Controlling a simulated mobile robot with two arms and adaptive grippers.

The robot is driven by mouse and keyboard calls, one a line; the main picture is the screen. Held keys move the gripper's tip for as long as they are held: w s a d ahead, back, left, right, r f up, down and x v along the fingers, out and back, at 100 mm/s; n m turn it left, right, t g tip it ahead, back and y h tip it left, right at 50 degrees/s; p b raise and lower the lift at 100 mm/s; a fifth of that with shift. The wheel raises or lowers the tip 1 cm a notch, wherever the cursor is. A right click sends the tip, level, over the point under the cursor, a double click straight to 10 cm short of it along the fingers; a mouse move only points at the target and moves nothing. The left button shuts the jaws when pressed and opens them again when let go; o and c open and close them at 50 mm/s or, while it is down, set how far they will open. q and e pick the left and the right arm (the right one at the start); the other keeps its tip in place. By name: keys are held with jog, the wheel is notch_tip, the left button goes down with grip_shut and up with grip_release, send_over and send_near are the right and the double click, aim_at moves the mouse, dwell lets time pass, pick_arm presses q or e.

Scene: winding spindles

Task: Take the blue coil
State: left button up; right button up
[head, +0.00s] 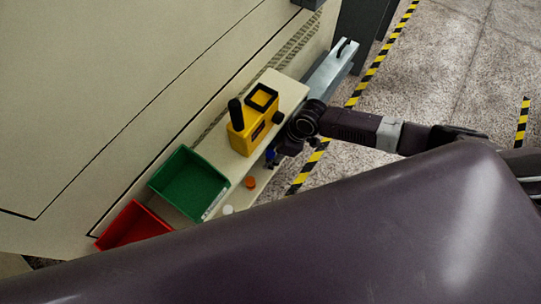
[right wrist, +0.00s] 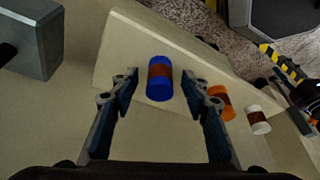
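The blue coil (right wrist: 159,91), a blue cylinder with a brown-red band, is on the beige ledge. In the right wrist view it sits between the tips of my right gripper (right wrist: 161,75), which is open, with a visible gap on each side. In the head view the blue coil (head: 271,154) shows small beside my right gripper (head: 277,159), partly covered by it. My left gripper is not in view.
An orange coil (right wrist: 221,103) and a white coil (right wrist: 258,120) stand in a row right of the blue one. A yellow device (head: 252,132), a green bin (head: 183,181) and a red bin (head: 134,226) are on the ledge. Grey blocks surround the ledge's far end.

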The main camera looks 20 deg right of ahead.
grip_shut()
jog(key=shift+r, duration=0.1)
